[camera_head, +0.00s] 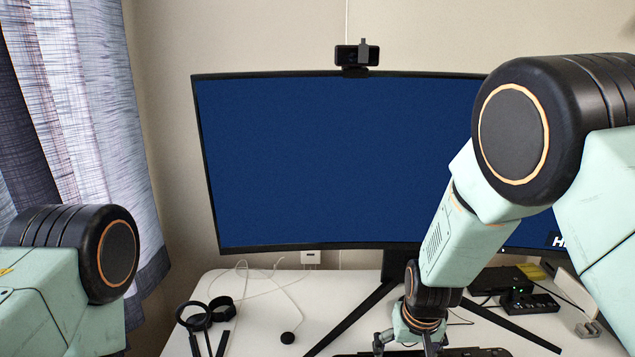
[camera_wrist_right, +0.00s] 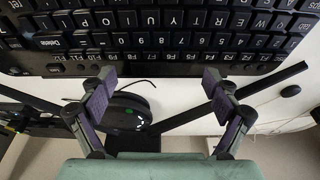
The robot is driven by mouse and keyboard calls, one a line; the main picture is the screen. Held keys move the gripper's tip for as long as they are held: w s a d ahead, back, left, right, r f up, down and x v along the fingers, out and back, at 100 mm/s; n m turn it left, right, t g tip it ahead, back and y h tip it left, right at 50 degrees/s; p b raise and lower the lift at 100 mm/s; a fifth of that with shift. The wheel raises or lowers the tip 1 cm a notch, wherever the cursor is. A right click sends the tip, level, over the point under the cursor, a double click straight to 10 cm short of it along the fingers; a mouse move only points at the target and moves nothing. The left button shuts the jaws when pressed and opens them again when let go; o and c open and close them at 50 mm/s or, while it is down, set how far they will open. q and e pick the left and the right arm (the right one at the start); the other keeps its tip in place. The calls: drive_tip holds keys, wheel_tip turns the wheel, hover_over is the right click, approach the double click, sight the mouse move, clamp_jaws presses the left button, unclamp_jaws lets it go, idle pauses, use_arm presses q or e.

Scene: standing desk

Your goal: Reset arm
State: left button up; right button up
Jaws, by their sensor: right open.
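My right arm reaches down over the white desk (camera_head: 262,300) in the head view. My right gripper (camera_head: 407,348) is at the bottom edge of that view, in front of the monitor stand. In the right wrist view, the right gripper (camera_wrist_right: 158,84) has its two purple-padded fingers spread wide, with nothing between them. A black keyboard (camera_wrist_right: 165,30) lies beyond the fingertips in that view. Only a strip of the keyboard (camera_head: 470,352) shows in the head view. Of my left arm, only a joint and a link show at lower left; the left gripper is out of view.
A large monitor (camera_head: 320,160) stands at the back, a webcam (camera_head: 357,55) on top. Black ring-handled items (camera_head: 195,318) and a small round black piece (camera_head: 287,338) lie left. A power strip (camera_head: 530,303) lies right. A curtain (camera_head: 95,130) hangs left.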

sight(402, 356)
drive_tip(key=shift+w+f+g+b, duration=0.3)
drive_tip(key=shift+b, duration=0.1)
drive_tip(key=shift+r+g+b, duration=0.15)
drive_tip(key=shift+g+b, duration=0.35)
drive_tip(key=shift+g, duration=0.1)
drive_tip(key=shift+w+g+b, duration=0.25)
drive_tip(key=shift+g+b, duration=0.25)
wheel_tip(402, 356, up, 12)
drive_tip(key=s+t+p, duration=0.1)
drive_tip(key=s+p, duration=0.1)
drive_tip(key=p, duration=1.3)
